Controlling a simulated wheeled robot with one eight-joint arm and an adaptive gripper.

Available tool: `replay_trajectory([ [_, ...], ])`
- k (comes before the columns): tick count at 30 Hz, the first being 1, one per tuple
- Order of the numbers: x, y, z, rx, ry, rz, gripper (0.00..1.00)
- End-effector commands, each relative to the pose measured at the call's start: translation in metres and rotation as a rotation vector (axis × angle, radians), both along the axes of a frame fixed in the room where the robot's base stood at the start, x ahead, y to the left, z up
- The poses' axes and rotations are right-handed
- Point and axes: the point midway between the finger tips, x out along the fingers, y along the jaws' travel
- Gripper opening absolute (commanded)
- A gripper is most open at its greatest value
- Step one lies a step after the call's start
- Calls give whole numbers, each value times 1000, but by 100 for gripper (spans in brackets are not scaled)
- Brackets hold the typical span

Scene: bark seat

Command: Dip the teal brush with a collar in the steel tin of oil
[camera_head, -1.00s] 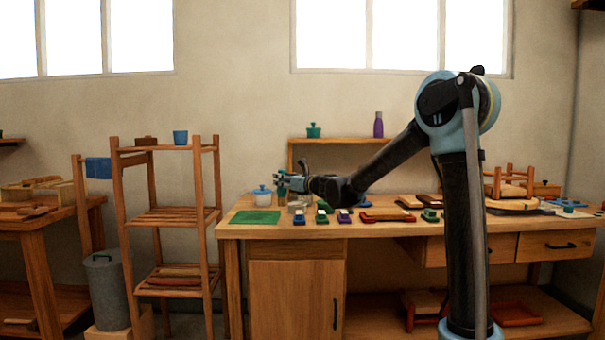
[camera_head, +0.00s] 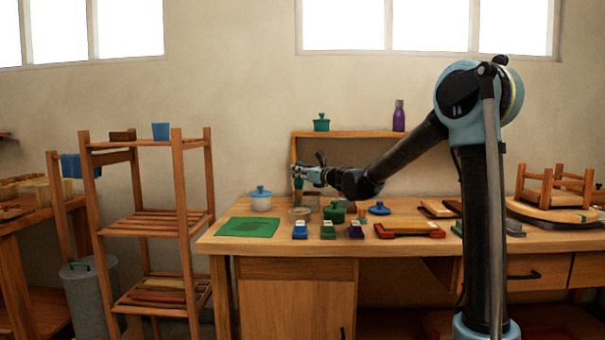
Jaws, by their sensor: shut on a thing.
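My gripper (camera_head: 305,176) is at the end of the arm, above the back left part of the workbench. It is shut on the teal brush (camera_head: 298,184), which hangs roughly upright and shows as a small green-teal shape below the fingers. Its collar and bristles are too small to make out. A low, pale, round container (camera_head: 299,213), which looks like the steel tin, stands on the bench under the brush. The oil inside cannot be seen. I cannot tell whether the brush tip is above the rim or inside it.
A white pot with blue lid (camera_head: 260,203) stands left of the tin, behind a green mat (camera_head: 248,227). A green lidded pot (camera_head: 334,213) and blue lid (camera_head: 379,209) are to its right. Small brushes or blocks (camera_head: 328,231) line the front. A shelf (camera_head: 360,134) is behind.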

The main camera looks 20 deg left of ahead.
Motion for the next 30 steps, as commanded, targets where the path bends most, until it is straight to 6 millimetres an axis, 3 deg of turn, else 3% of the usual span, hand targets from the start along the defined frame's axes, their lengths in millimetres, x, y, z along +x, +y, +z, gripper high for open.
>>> replay_trajectory([
  [7,0,0,-7,0,0,1,0],
  [21,-3,5,-48,0,0,6,0],
  [30,-3,5,-60,0,0,7,0],
])
